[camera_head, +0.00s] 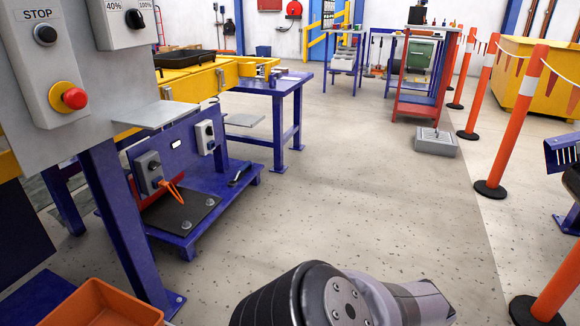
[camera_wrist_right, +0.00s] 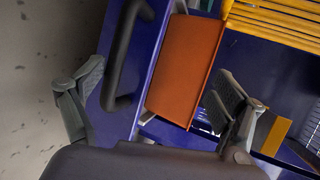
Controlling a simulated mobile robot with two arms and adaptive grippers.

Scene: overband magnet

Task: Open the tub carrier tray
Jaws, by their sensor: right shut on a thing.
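In the right wrist view, a blue panel (camera_wrist_right: 146,75) with a black bar handle (camera_wrist_right: 125,55) is in front of my right gripper (camera_wrist_right: 155,95). I take this panel as part of the tub carrier tray. An orange tub (camera_wrist_right: 183,65) lies beside it on the right. The gripper's two grey fingers stand wide apart, one at the panel's left edge and one right of the tub. It is shut on the tray, though the contact points are hard to see. My left gripper is in neither view.
In the head view, a control box with a red stop button (camera_head: 74,98) stands at the left, above a blue frame (camera_head: 125,230). An orange tub (camera_head: 95,305) shows at the bottom left. Orange posts (camera_head: 508,120) line the right. The middle floor (camera_head: 330,180) is clear.

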